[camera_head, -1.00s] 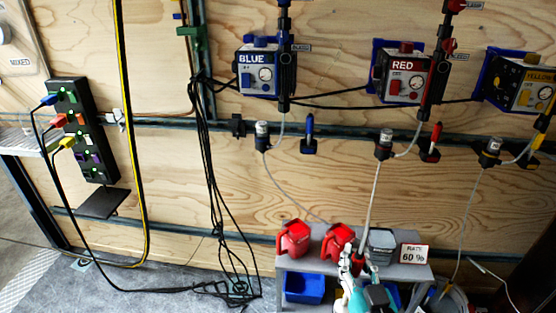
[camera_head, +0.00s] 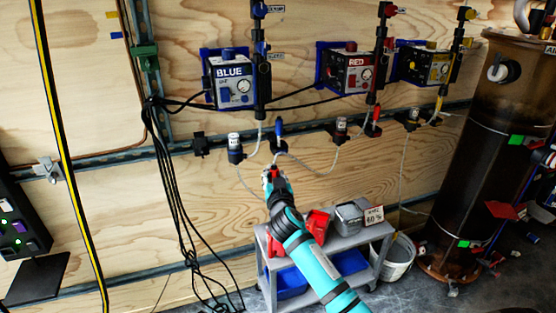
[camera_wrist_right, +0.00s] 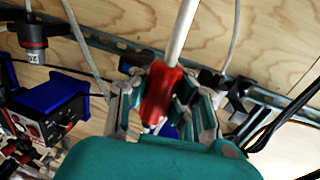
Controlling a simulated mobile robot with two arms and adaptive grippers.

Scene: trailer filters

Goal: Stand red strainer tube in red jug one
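My right gripper (camera_head: 272,178) is raised in front of the plywood wall, above the grey cart. In the wrist view my right gripper (camera_wrist_right: 160,100) is shut on the red strainer tube (camera_wrist_right: 160,92), whose white hose leads away from it. In the head view the red strainer tube (camera_head: 268,174) is small and mostly hidden by the fingers. Two red jugs stand on the cart: one (camera_head: 318,224) right of my arm, the other (camera_head: 275,244) left of it, mostly hidden. I cannot tell which is red jug one. My left gripper is not in view.
The grey cart (camera_head: 352,240) also holds a grey jug (camera_head: 349,214) and a rate sign (camera_head: 374,216); blue bins (camera_head: 291,284) are below. The blue (camera_head: 234,90), red (camera_head: 345,72) and yellow (camera_head: 424,66) pump units hang on the wall. A brown tank (camera_head: 490,150) stands right.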

